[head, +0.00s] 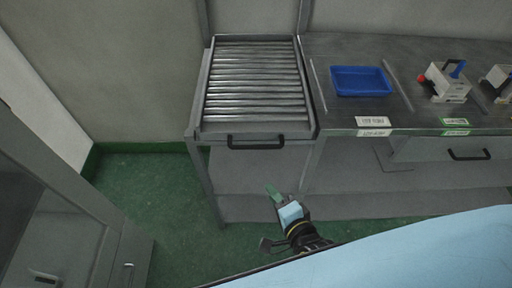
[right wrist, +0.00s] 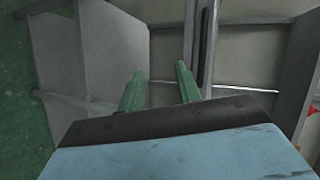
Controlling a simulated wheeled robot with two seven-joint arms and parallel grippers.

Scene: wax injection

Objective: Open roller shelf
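The roller shelf (head: 256,82) stands at the back left of the bench, with several metal rollers in a grey frame. Its black handle (head: 257,141) is on the front edge. My right gripper (head: 272,190) is below and in front of this handle, apart from it. In the right wrist view, its two green fingers (right wrist: 159,76) stand apart with nothing between them. A long dark strip (right wrist: 205,48) beyond the fingertips may be the handle. My left gripper is not in view.
A blue tray (head: 361,93) sits on the grey bench to the right of the shelf. White devices (head: 446,82) stand farther right. Another black handle (head: 469,155) is on a drawer below. A grey cabinet (head: 62,215) stands at the left. The green floor (head: 165,200) between is clear.

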